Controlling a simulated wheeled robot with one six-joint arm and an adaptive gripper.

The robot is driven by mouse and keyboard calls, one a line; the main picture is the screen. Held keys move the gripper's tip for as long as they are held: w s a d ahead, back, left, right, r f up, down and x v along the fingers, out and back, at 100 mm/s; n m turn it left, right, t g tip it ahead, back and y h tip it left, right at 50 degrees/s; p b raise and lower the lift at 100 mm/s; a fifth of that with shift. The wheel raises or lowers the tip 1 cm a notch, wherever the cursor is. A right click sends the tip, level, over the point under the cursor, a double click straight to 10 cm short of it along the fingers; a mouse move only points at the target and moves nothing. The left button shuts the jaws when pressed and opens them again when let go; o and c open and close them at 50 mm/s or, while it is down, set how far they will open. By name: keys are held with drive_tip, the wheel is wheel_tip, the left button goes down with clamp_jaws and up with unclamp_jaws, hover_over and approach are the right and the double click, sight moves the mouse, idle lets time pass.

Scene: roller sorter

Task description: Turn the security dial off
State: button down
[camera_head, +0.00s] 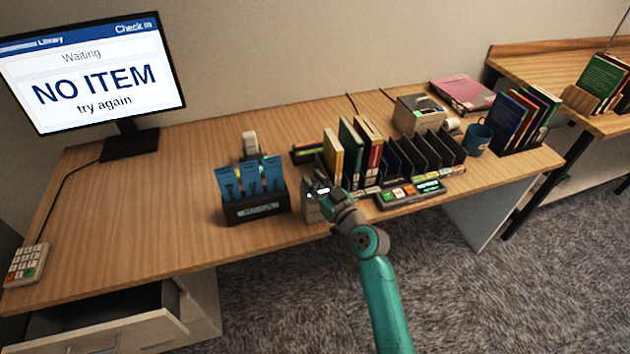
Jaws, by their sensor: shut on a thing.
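A small greyish box (311,214) stands at the front edge of the desk, right of the blue card holder. My gripper (322,192) is at this box, shut on a small part there that appears to be the security dial. The fingers and the arm's end cover most of the dial, so its setting cannot be read. My teal arm reaches up to it from the lower right.
A dark holder (258,208) with blue cards stands just left. Books in a black rack (440,148) and a button panel (410,194) lie close on the right. A monitor (92,75) reads "NO ITEM try again". A drawer (110,325) is open lower left. The desk's left middle is clear.

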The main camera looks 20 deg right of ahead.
drive_tip(key=shift+d+y, duration=0.1)
drive_tip(key=shift+y, duration=0.2)
drive_tip(key=n+g+y, duration=0.1)
drive_tip(key=n+y, duration=0.1)
drive_tip(key=n+g+y, duration=0.2)
drive_tip(key=y, duration=0.1)
drive_tip(key=shift+y, duration=0.3)
drive_tip(key=n+g+y, duration=0.5)
drive_tip(key=n+g, duration=0.1)
drive_tip(key=g, duration=0.1)
drive_tip(key=shift+y, duration=0.4)
drive_tip(key=shift+n+g, duration=0.3)
drive_tip(key=c, duration=0.9)
unclamp_jaws()
